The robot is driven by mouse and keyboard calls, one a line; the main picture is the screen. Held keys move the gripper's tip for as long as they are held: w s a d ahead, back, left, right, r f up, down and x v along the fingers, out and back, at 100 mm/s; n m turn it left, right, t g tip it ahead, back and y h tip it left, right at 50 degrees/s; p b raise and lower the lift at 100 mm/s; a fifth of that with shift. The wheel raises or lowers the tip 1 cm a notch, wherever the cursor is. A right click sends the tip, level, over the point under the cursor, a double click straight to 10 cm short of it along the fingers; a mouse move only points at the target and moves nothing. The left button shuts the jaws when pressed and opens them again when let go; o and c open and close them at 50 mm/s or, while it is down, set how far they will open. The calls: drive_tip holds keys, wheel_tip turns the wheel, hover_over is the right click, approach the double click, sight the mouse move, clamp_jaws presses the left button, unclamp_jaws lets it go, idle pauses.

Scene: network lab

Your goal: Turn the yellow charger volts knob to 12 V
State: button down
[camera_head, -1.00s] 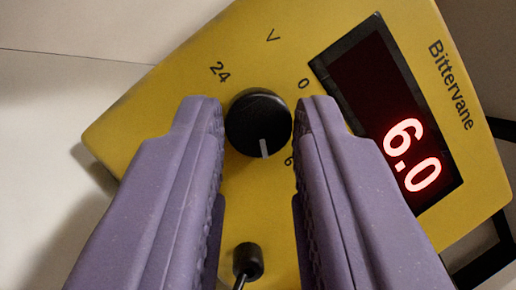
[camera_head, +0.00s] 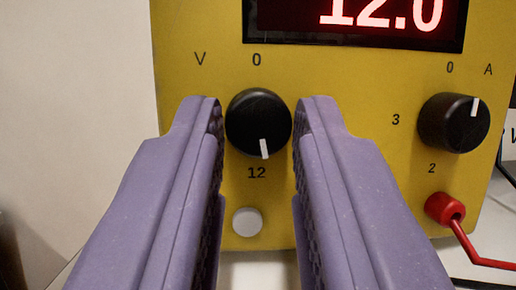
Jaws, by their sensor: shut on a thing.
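The yellow charger (camera_head: 340,80) faces me upright. Its black volts knob (camera_head: 258,118) sits below the "V" and "0" marks. The knob's white pointer line points down at the "12" mark. The red display (camera_head: 380,14) at the top reads 12.0, its upper part cut off by the frame edge. My gripper (camera_head: 258,122) has its two purple fingers on either side of the volts knob and is shut on it. The fingers hide the charger face to the left and right of the knob.
A black amps knob (camera_head: 454,122) sits to the right, its pointer up near "0". Below it a red plug with a red lead (camera_head: 446,209) sticks out. A pale round button (camera_head: 247,221) is under the volts knob. A plain wall (camera_head: 80,90) stands at left.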

drive_tip(key=shift+f+m+h+b, duration=0.1)
drive_tip(key=shift+m+h+b, duration=0.2)
drive_tip(key=shift+m+h, duration=1.1)
drive_tip(key=shift+a+m+g, duration=0.1)
drive_tip(key=shift+m+g, duration=0.2)
drive_tip(key=shift+m, duration=0.3)
drive_tip(key=c, duration=0.9)
unclamp_jaws()
drive_tip(key=shift+s, duration=0.1)
drive_tip(key=p+v, duration=0.1)
drive_tip(key=v, duration=0.6)
drive_tip(key=shift+s+f+p, duration=0.15)
drive_tip(key=shift+s+p, duration=0.15)
drive_tip(key=shift+p, duration=0.1)
